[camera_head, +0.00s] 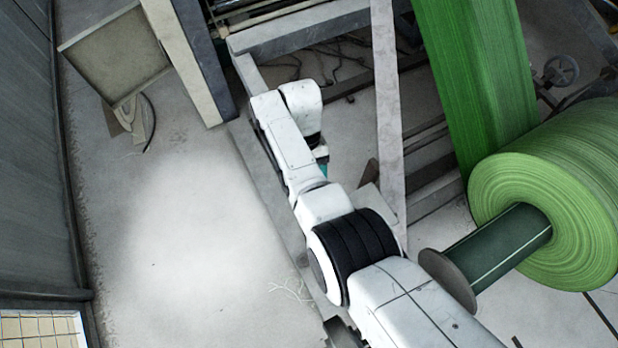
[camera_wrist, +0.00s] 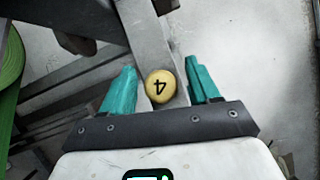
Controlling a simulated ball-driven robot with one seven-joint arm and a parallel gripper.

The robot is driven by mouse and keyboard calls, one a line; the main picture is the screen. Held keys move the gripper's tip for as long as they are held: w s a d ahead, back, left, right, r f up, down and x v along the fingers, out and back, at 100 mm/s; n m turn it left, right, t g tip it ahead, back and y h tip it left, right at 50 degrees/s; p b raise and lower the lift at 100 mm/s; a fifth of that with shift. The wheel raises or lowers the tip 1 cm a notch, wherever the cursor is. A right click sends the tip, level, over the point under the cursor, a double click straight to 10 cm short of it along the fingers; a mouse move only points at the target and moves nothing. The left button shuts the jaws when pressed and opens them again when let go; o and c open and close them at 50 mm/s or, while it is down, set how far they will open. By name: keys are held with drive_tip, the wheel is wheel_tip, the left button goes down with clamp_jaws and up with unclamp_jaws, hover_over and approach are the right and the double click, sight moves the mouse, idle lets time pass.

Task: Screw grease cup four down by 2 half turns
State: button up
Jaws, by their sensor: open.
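Grease cup four (camera_wrist: 160,86) shows in the wrist view as a round yellow cap with a black 4, seen upside down. It sits on a grey machine beam (camera_wrist: 150,38). My gripper (camera_wrist: 160,75) is open, with one teal finger on each side of the cap and a gap between the cap and each finger. I cannot tell how far the fingertips reach down beside the cup. In the head view my arm hides the cup, and only a bit of teal on my gripper (camera_head: 323,168) shows beneath the wrist.
A large green roll (camera_head: 560,190) on a dark shaft (camera_head: 500,248) stands right of my arm, with a green web (camera_head: 475,75) rising from it. A slanted grey bar (camera_head: 387,110) stands close to my arm. Bare floor (camera_head: 190,240) lies to the left.

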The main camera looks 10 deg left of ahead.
drive_tip(key=v, duration=1)
drive_tip(key=shift+r, duration=0.25)
drive_tip(key=shift+w, duration=0.1)
drive_tip(key=shift+r, duration=0.1)
